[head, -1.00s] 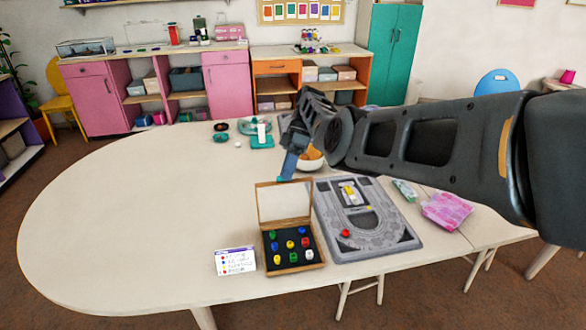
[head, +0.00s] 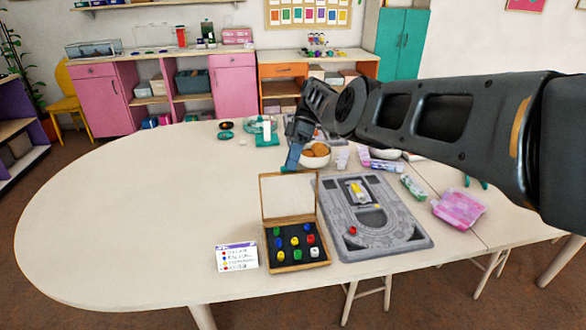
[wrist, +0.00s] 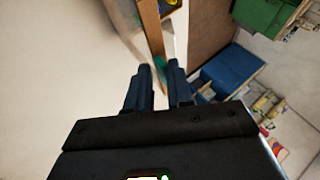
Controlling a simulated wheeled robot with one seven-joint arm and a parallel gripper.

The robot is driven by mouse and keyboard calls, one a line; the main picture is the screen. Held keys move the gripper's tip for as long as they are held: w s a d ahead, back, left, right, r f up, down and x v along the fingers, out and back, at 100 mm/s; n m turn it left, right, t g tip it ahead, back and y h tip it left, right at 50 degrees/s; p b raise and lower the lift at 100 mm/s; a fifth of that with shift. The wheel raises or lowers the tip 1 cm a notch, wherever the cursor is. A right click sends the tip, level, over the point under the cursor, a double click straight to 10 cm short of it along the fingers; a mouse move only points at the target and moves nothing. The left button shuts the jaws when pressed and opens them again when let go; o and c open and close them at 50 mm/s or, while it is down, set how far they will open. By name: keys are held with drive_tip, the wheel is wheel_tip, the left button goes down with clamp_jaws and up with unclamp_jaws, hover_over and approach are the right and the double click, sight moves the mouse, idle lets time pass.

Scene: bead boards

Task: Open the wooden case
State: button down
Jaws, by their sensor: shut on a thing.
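The wooden case (head: 297,268) lies on the table with its lid (head: 289,196) standing up at the back, so it is open. Several coloured beads (head: 294,241) sit on its dark inside. My gripper (head: 288,168) is at the top edge of the lid. In the wrist view the lid's wooden edge (wrist: 152,28) runs in between the two blue fingers of my gripper (wrist: 160,72), and they are shut on it. The arm hides little of the case in the head view.
A grey bead board (head: 397,242) with a red bead lies right of the case. Behind the gripper is a bowl (head: 314,160) of round brown things. A pink packet (head: 459,208) lies at right. The table's left side is clear.

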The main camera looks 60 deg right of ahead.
drive_tip(key=shift+w+f+g+b, duration=0.25)
drive_tip(key=shift+f+b, duration=0.3)
drive_tip(key=shift+b, duration=1.45)
drive_tip(key=shift+s+r+y+b, duration=0.15)
drive_tip(key=shift+y+b, duration=0.15)
drive_tip(key=shift+b, duration=0.4)
drive_tip(key=c, duration=0.9)
unclamp_jaws()
drive_tip(key=shift+d+r, duration=0.15)
drive_tip(key=shift+r, duration=0.2)
